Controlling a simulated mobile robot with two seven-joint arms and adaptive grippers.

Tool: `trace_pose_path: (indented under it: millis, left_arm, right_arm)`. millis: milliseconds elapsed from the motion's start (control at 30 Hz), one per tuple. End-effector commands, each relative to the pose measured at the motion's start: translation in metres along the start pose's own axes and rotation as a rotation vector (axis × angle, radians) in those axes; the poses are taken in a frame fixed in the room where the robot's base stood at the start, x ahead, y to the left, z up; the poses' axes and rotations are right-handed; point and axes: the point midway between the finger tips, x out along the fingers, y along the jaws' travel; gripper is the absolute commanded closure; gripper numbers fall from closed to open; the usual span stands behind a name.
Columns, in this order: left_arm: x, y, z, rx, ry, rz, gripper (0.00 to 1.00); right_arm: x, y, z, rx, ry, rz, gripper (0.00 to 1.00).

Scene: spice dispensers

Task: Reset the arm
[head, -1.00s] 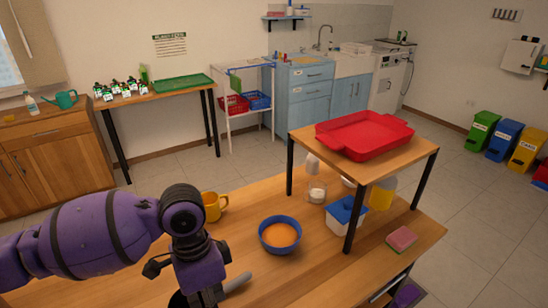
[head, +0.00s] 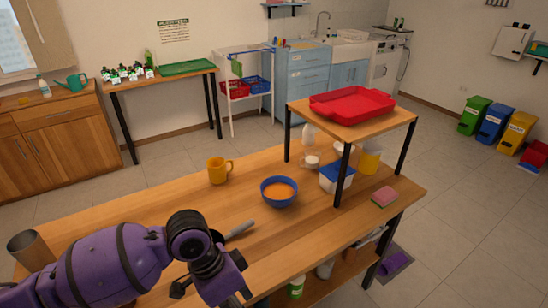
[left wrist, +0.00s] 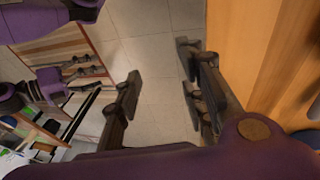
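My left arm, purple with black bands, comes in from the lower left in the head view over the near side of the wooden table (head: 150,200). Its hand hangs near the table's front edge, and its fingers are mostly cut off or hidden there. In the left wrist view my left gripper (left wrist: 160,95) has its dark fingers spread apart, with only floor tiles between them. It holds nothing. More purple and black parts of mine show at the left of that view, perhaps my right arm; its finger state is unclear. My right gripper is not seen in the head view.
On the table are a yellow mug (head: 217,171), blue bowl (head: 279,202), grey-handled utensil (head: 240,229), metal cylinder (head: 27,250) and pink sponge (head: 384,197). A raised shelf (head: 372,131) holds a red tray (head: 351,115). A blue-lidded container (head: 334,184) stands under it.

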Motion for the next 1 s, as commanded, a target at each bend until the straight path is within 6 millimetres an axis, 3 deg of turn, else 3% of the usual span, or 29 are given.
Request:
trace_pose_path:
  millis: [267,367,467,567,700,900,1000]
  left_arm:
    - [0.07,0.023,-0.024,-0.172,0.335,0.008,0.63]
    - [0.089,0.022,-0.021,-0.274,0.46,-0.032,0.63]
    - [0.105,0.017,-0.006,-0.382,0.563,-0.097,0.63]
    - [0.119,0.011,0.024,-0.494,0.634,-0.188,0.63]
    - [0.135,0.008,0.088,-0.636,0.68,-0.347,0.63]
    - [0.146,0.024,0.184,-0.754,0.647,-0.557,0.63]
    - [0.147,0.033,0.214,-0.774,0.623,-0.619,0.63]
  right_arm:
    - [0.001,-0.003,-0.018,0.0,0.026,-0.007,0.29]
    - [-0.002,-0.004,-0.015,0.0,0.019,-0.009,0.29]
    - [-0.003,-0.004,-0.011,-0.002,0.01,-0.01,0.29]
    - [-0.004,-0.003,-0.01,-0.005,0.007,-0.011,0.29]
    - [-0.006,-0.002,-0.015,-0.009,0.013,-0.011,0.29]
    - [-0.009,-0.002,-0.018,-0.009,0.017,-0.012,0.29]
    - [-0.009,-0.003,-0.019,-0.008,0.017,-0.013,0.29]
